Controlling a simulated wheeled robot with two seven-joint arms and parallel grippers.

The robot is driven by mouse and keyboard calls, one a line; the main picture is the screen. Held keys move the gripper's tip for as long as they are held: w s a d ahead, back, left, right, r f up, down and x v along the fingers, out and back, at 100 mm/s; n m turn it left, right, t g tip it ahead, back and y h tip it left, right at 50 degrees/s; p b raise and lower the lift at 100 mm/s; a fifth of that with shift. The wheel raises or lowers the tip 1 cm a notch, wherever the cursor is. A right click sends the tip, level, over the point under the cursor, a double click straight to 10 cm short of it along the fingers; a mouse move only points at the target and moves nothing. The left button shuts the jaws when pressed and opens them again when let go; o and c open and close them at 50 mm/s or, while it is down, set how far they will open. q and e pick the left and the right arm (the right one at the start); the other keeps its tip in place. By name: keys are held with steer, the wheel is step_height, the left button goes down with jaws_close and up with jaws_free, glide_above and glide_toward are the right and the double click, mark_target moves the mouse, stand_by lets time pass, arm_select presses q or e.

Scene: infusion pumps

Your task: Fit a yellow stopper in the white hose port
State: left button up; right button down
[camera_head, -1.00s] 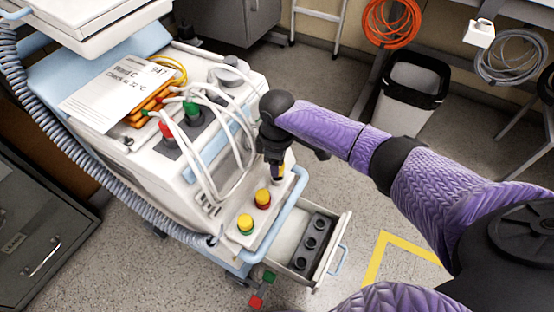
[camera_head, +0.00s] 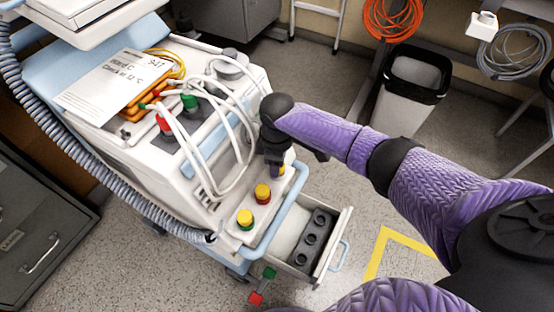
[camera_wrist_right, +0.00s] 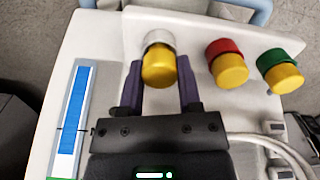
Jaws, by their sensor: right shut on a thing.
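My right gripper (camera_head: 277,172) points down over the port strip at the front of the cart. In the right wrist view its purple fingers (camera_wrist_right: 160,88) stand on both sides of a yellow stopper (camera_wrist_right: 159,70) and are shut on it. The stopper is at the white hose port (camera_wrist_right: 159,39), whose white rim shows just behind it. How deep it sits I cannot tell. A red port (camera_wrist_right: 224,46) and a green port (camera_wrist_right: 272,57) beside it each carry a yellow stopper. In the head view these are the red-port stopper (camera_head: 262,191) and green-port stopper (camera_head: 245,217). My left gripper is out of view.
White hoses (camera_head: 237,150) loop over the cart close to my right gripper. A light blue rail (camera_head: 292,195) edges the strip. An open drawer (camera_head: 340,225) with a dark rack (camera_head: 314,240) juts out below.

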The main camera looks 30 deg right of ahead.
steer(key=shift+f, duration=0.25)
steer(key=shift+c, duration=1)
jaws_free()
steer(key=shift+r, duration=0.1)
